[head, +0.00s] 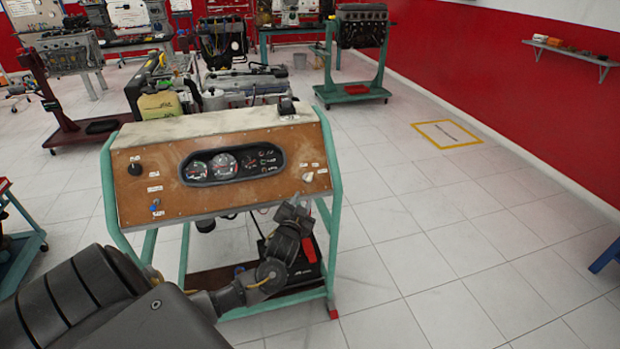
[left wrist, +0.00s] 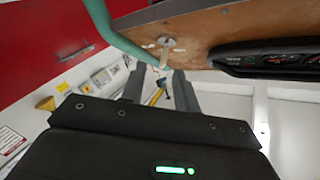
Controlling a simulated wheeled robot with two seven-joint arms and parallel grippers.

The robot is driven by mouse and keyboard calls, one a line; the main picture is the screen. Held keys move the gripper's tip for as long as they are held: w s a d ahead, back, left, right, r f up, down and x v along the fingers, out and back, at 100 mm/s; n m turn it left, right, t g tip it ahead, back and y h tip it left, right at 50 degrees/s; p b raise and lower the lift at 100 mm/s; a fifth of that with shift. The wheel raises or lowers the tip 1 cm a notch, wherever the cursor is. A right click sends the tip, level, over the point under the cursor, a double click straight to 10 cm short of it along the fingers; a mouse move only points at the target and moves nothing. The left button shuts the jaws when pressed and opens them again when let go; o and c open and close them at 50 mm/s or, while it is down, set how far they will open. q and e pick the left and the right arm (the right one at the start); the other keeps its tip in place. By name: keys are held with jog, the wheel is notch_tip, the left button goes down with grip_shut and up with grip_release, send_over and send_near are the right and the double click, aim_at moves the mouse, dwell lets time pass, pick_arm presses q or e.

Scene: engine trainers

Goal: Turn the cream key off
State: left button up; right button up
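The cream key (head: 308,177) sits at the right end of the brown instrument panel (head: 230,198). In the left wrist view, the pale key (left wrist: 167,46) sticks out from the panel near the top middle. My left gripper (head: 296,208) is just below and left of the key in the head view, in front of the panel's lower edge. In the left wrist view, its two grey fingers (left wrist: 159,82) stand apart with nothing held between them. The key lies beyond the fingertips and appears free of them. My right gripper is in neither view.
The panel also carries a gauge cluster (head: 233,165), a black knob (head: 135,169) and a blue toggle switch (head: 154,206). A green tubular frame (head: 333,188) runs close beside the key. The tiled floor (head: 440,250) to the right is clear.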

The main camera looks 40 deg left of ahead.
aim_at(309, 180)
pick_arm(q)
jog(key=x, duration=0.3)
jog(key=r+x, duration=0.1)
jog(key=x, duration=0.3)
jog(key=r+p+x, duration=0.1)
jog(key=x, duration=0.3)
jog(key=shift+r, duration=0.15)
jog(key=shift+d, duration=0.1)
grip_shut()
